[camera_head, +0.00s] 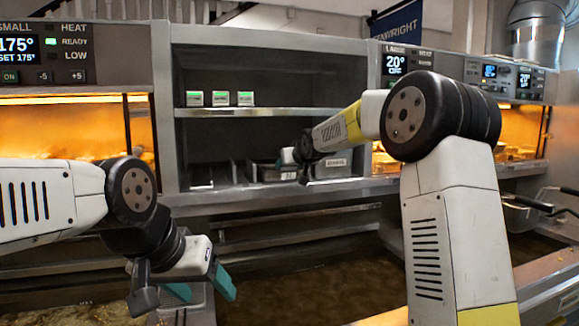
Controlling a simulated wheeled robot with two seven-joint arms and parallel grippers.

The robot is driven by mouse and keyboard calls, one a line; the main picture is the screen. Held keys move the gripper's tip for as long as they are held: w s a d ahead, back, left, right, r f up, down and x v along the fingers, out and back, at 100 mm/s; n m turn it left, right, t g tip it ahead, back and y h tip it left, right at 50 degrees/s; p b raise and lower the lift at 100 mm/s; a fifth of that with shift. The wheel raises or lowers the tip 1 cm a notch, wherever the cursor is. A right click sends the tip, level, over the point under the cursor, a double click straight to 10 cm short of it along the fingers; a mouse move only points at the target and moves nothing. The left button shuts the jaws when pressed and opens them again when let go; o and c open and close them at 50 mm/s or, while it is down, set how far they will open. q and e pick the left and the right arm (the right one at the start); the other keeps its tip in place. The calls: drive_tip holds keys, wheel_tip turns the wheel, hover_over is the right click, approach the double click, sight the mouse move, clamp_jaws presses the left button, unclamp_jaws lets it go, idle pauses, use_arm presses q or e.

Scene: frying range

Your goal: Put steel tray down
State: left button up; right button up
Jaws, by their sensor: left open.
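A small steel tray (268,173) with a white label on its front sits on the lower level of the steel shelf unit (262,113). My right arm reaches in from the right, and its gripper (299,166) is at the tray's right part, overlapping it in the view. The right fingers are small and dark, so whether they hold the tray cannot be told. My left gripper (190,291) is open and empty at the lower left, with teal finger pads, in front of the fryer and well apart from the tray.
A second labelled steel container (333,168) stands right of my right gripper. Several small boxes (220,98) with green tops stand on the upper shelf. A dark fryer vat (310,284) lies below. Handled baskets (527,207) stick out at the right.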

drive_tip(key=shift+w+f, duration=0.1)
drive_tip(key=shift+f, duration=0.1)
drive_tip(key=o, duration=1.6)
drive_tip(key=v, duration=1.1)
drive_tip(key=s+d+f+m+g, duration=0.1)
drive_tip(key=s+f, duration=0.4)
drive_tip(key=s, duration=0.7)
drive_tip(key=s+d+f+m+g+h, duration=0.1)
drive_tip(key=s+d+f+g, duration=0.2)
drive_tip(key=s, duration=1)
drive_tip(key=s+d+f+m+g+h, duration=0.1)
drive_tip(key=s+d+f+g, duration=0.1)
drive_tip(key=s+d+f, duration=0.5)
drive_tip(key=shift+s+f+g, duration=0.15)
drive_tip(key=shift+s+f, duration=0.05)
drive_tip(key=shift+s, duration=1.25)
drive_tip(key=shift+s+f+g, duration=0.15)
drive_tip(key=shift+s, duration=1.35)
